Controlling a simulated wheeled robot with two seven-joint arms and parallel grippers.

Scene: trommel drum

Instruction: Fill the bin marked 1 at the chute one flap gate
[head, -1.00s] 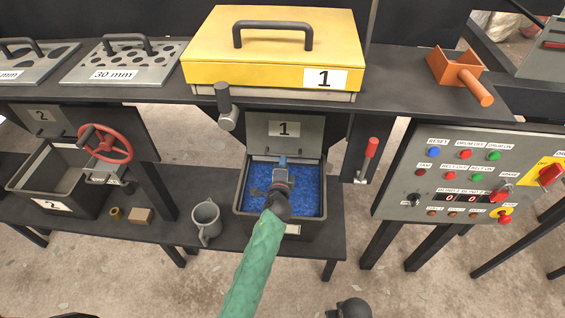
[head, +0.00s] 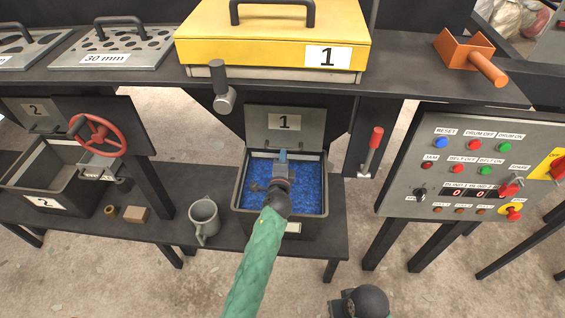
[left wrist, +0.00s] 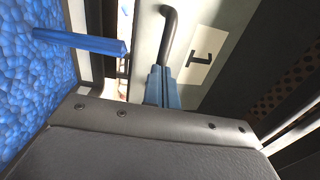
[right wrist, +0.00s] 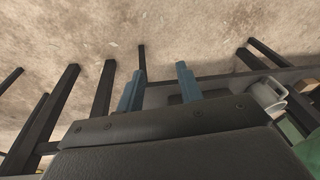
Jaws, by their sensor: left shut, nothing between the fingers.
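The grey flap gate marked 1 (head: 284,124) hangs at the chute, above a dark bin (head: 238,196) with blue material (head: 310,195) across its visible inside. The bin's front label is too small to read. My left gripper (head: 282,156) is shut and empty, over the blue material just in front of the flap. In the left wrist view its fingertips (left wrist: 163,72) are together close to the flap's dark handle (left wrist: 168,35); whether they touch is unclear. A blue bar (left wrist: 80,42) juts across the bin there. My right gripper (right wrist: 160,78) is open and empty, with floor beyond it.
A red-handled lever (head: 372,150) stands right of the chute. A grey mug (head: 204,220) is left of the bin. Bin 2 (head: 45,203) and a red handwheel (head: 98,135) are further left. A control panel (head: 470,175) is at right, a yellow box marked 1 (head: 270,50) above.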

